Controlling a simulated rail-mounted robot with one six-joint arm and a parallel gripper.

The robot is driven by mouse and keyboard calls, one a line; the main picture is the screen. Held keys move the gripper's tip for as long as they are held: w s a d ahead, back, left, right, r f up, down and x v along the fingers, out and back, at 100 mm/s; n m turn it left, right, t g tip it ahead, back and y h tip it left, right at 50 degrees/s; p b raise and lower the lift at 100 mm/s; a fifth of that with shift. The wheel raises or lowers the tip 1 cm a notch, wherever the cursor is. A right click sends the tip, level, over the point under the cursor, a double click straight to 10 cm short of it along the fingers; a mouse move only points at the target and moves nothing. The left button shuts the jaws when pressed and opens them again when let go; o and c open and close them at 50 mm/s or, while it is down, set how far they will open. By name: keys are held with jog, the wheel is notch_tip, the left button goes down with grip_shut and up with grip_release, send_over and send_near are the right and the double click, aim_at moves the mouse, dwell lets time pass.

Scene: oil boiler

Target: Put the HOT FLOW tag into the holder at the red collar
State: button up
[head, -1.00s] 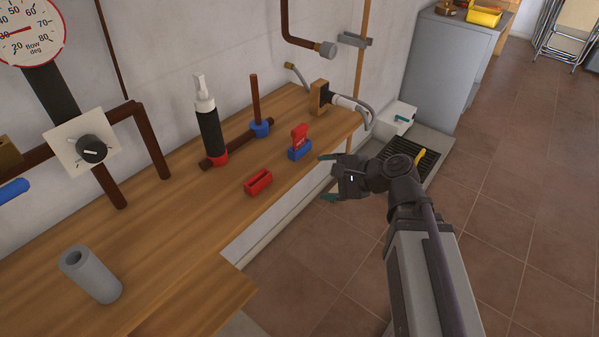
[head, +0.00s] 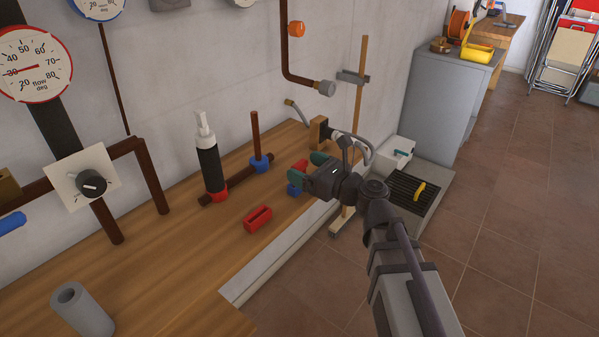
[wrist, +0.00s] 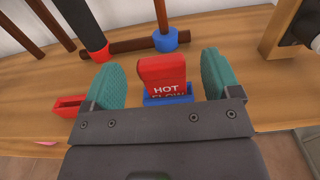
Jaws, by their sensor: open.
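The red HOT FLOW tag (wrist: 162,72) stands upright in a blue holder (wrist: 168,95) on the wooden bench. My gripper (head: 306,172) is open, with its green fingertips on either side of the tag; gaps show between each finger and the tag in the wrist view (wrist: 160,85). In the head view the gripper partly hides the tag (head: 299,167) and the blue holder (head: 294,190). The empty red holder (head: 257,218) sits on the bench to the left, and its end shows in the wrist view (wrist: 68,106). The red collar (head: 217,195) is at the base of a black, white-topped cylinder.
A blue collar (head: 259,163) with an upright brown pipe stands behind. A grey cylinder (head: 82,310) stands at front left. The bench between is clear.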

aim_at(303, 166)
jog(key=x, duration=0.4)
jog(key=shift+w+a, duration=0.1)
jog(key=shift+w, duration=0.05)
jog(key=c, duration=1)
notch_tip(303, 166, up, 10)
jog(key=p, duration=1)
